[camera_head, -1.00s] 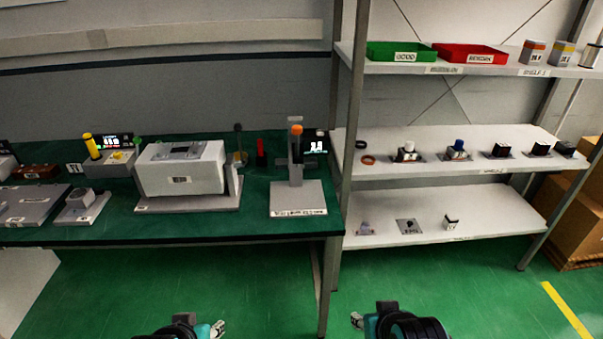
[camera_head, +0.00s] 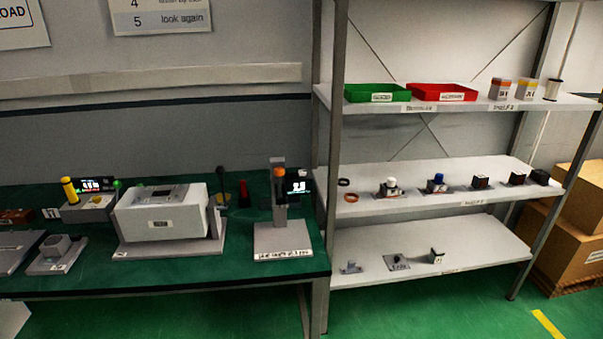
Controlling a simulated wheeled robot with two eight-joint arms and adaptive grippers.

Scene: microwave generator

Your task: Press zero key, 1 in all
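No key marked zero can be made out at this size. A grey measuring stand (camera_head: 282,238) with an orange knob (camera_head: 279,172) is at the right end of the green bench. Another lit display (camera_head: 93,185) is behind a yellow cylinder (camera_head: 69,190) farther left. Neither of my grippers is in view.
The green bench (camera_head: 180,279) also holds a grey block on a plate (camera_head: 58,252). A shelf rack (camera_head: 420,191) to the right carries a green tray (camera_head: 377,93), a red tray (camera_head: 443,92) and several small parts. Cardboard boxes (camera_head: 557,230) are at the far right.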

